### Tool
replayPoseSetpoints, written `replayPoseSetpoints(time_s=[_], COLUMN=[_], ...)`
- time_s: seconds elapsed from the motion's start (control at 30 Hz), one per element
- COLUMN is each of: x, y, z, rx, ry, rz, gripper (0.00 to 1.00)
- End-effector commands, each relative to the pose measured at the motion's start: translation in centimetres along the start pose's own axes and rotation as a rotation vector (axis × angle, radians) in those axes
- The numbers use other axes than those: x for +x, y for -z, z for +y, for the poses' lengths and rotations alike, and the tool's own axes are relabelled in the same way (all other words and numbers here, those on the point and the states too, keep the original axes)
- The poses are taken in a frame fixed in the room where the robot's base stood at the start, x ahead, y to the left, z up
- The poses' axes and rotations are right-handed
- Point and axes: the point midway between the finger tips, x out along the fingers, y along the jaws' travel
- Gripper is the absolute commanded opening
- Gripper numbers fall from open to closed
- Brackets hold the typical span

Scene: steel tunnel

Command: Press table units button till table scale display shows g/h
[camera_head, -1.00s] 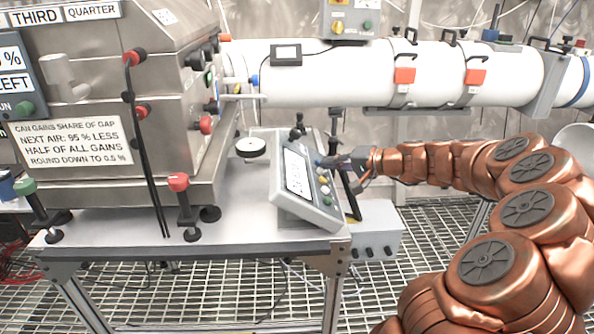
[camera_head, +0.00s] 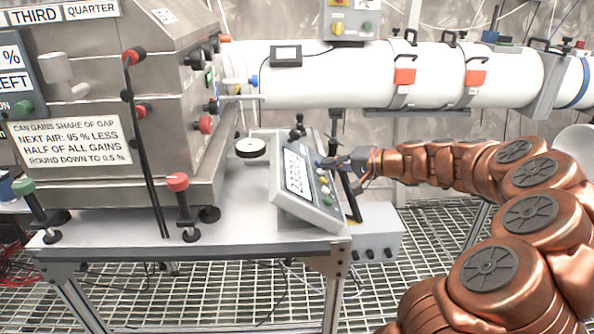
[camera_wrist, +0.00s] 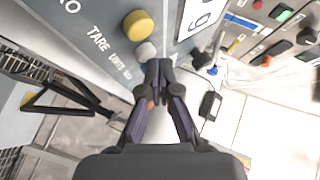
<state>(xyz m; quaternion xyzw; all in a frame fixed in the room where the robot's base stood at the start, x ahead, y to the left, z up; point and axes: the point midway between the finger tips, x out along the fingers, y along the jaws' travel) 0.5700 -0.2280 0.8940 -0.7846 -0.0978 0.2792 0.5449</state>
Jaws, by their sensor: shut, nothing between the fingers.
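The table scale (camera_head: 305,215) is a grey tilted console on the steel table, with a white display (camera_head: 297,172) whose characters are too small to read surely. A column of coloured buttons runs along the display's right side. In the wrist view, a yellow button (camera_wrist: 138,25) sits beside the word TARE, and a pale grey button (camera_wrist: 145,52) sits beside the smaller UNITS label. My gripper (camera_wrist: 158,66) is shut and empty. Its tips are right beside the grey button; contact cannot be told. In the head view, my gripper (camera_head: 327,163) is at the upper end of the button column.
A round weighing pan (camera_head: 250,147) stands left of the console. A large steel chamber (camera_head: 100,100) fills the left, with a red-topped clamp (camera_head: 178,183) in front. A white pipe (camera_head: 340,75) crosses behind. Black posts stand close behind the console.

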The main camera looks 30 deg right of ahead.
Motion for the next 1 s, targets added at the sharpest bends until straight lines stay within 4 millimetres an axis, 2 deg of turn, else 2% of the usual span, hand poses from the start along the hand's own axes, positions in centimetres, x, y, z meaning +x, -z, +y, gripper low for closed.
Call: replayPoseSetpoints(time_s=[0.37, 1.0], x=[-0.3, -3.7], y=[0.2, 2.8], z=[-0.2, -2.8], rx=[0.0, 0.0], ry=[0.0, 0.0], rz=[0.002, 0.003], gripper=[0.0, 0.0])
